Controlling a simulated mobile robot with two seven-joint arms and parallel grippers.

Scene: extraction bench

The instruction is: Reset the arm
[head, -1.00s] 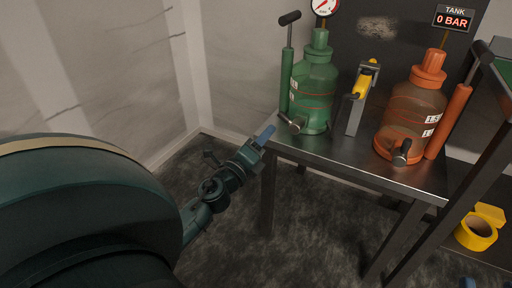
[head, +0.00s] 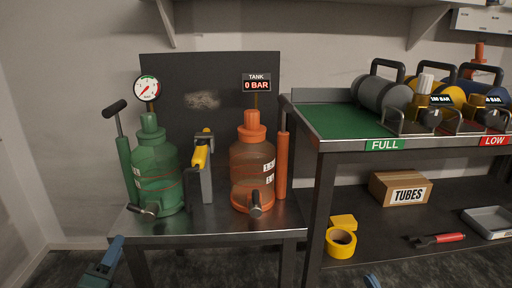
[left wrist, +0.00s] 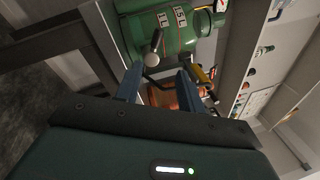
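My left gripper (head: 112,250) is at the lower left of the head view, in front of the left end of the metal bench (head: 270,219). In the left wrist view its two blue fingers (left wrist: 160,78) stand apart with nothing between them. Beyond them I see the green tank (left wrist: 172,38) and part of the orange tank (left wrist: 162,97). A small blue tip (head: 372,282) at the bottom edge of the head view looks like part of my right gripper; the rest is out of frame.
The green tank (head: 157,175) and orange tank (head: 252,170) stand on the bench with a yellow-handled tool (head: 200,160) between them.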

